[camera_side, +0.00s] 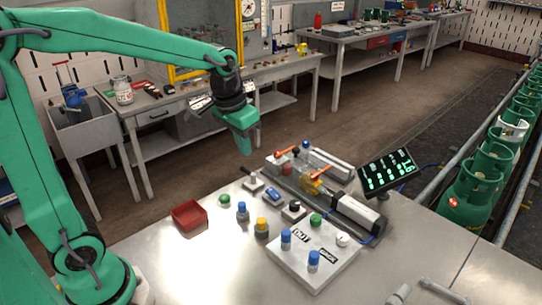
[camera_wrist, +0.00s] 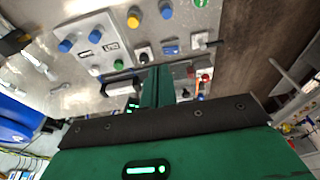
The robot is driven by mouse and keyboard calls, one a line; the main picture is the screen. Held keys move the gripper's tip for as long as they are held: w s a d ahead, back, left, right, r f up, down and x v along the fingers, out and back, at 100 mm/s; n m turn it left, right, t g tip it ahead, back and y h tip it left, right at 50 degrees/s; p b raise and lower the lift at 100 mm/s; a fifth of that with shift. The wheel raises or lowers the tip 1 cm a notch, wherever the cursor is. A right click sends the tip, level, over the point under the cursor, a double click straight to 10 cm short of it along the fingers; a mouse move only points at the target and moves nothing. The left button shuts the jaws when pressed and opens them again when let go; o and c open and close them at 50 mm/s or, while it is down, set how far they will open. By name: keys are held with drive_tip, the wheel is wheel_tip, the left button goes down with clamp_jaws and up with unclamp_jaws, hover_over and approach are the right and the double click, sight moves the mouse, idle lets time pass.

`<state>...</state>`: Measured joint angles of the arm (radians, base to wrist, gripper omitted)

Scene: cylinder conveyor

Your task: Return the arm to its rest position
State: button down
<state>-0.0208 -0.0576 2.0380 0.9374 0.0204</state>
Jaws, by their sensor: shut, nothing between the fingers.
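My green arm reaches in from the left in the side view. My gripper (camera_side: 244,146) hangs above the back edge of the metal table (camera_side: 150,262), clear of everything on it. Its fingers are together and empty. In the wrist view the shut green fingers (camera_wrist: 158,88) point toward the blurred, tilted table top, with several knobs and caps beyond them. Nothing is held.
A red tray (camera_side: 189,216) stands on the table's left part. Blue-capped and yellow-capped pieces (camera_side: 262,226), a white panel (camera_side: 290,268), a device with orange levers (camera_side: 318,180) and a green-lit display (camera_side: 388,173) fill the middle and right. Green gas cylinders (camera_side: 470,195) line the far right.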

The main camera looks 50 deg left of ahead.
drive_tip(key=s+r+t, duration=0.2)
drive_tip(key=s+t, duration=0.1)
drive_tip(key=s, duration=1.2)
drive_tip(key=shift+s+d+r, duration=0.15)
drive_tip(key=shift+d, duration=0.25)
